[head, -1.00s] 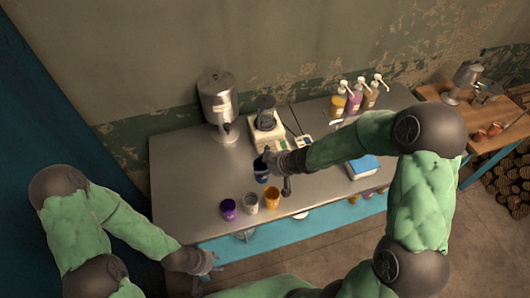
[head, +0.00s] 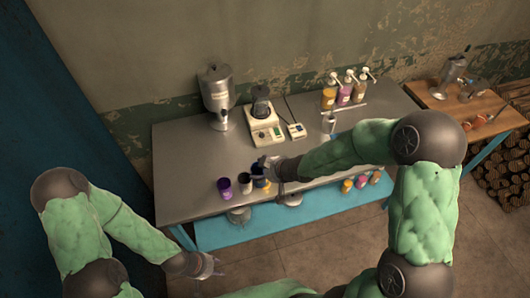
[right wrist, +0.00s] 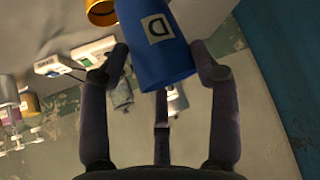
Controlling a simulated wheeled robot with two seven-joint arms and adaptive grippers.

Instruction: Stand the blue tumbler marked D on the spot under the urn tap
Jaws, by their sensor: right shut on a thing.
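The blue tumbler (head: 257,169) is in my right gripper (head: 268,168), over the front of the steel table near the row of cups. In the right wrist view the tumbler (right wrist: 169,62) sits between the dark fingers of the gripper (right wrist: 160,75), its pale label with the letter D showing. I cannot tell its exact height above the table. The steel urn (head: 216,92) stands at the back left of the table; its tap is small, and no marked spot under it is clear. My left gripper (head: 207,266) hangs in front of the table, apart from everything; its finger opening is unclear.
A purple cup (head: 224,188), a white cup (head: 245,183) and a partly hidden orange cup (head: 263,185) stand along the front edge. A cream appliance (head: 265,129) is right of the urn. Pump bottles (head: 345,92) stand behind. The table's left part is clear.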

